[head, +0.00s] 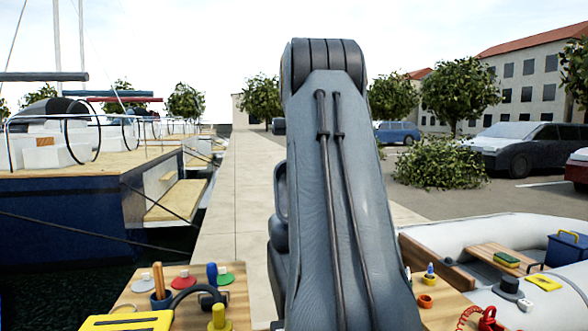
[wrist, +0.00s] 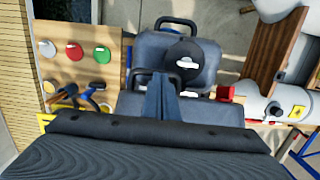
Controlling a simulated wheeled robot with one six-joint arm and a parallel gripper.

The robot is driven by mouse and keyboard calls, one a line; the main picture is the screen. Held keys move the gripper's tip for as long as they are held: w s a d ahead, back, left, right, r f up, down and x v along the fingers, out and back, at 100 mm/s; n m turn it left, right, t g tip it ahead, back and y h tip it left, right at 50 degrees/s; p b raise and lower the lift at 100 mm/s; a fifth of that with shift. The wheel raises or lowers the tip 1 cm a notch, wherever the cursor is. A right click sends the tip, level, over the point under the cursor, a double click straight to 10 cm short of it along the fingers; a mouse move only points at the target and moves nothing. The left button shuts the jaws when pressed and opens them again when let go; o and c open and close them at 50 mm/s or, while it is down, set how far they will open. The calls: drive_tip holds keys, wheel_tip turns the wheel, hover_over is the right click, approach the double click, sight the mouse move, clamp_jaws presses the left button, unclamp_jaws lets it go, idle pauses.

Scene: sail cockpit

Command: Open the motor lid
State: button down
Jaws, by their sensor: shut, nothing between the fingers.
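A dark grey casing, which looks like the motor (wrist: 203,70), fills the middle of the wrist view. It shows as two rounded parts, one beyond the other, each with a black loop handle. A round black piece with a white label sits on the far part. I cannot tell which part is the lid or how far it is raised. My gripper (wrist: 160,84) is shut and empty, its narrow blue-grey fingers over the near part, close beside the near handle (wrist: 146,72). Contact cannot be made out. In the head view my arm hides the gripper and most of this area.
A wooden table (head: 240,287) at left carries white, red and green discs, tools and a yellow item. An inflatable dinghy (head: 455,232) lies at right with a wooden bench. An orange cup (head: 425,301) stands right of my arm. The pier beyond is clear.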

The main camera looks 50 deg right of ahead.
wheel_tip(320, 180, up, 8)
drive_tip(key=shift+s+a, duration=0.2)
drive_tip(key=shift+s, duration=0.15)
idle(0.4)
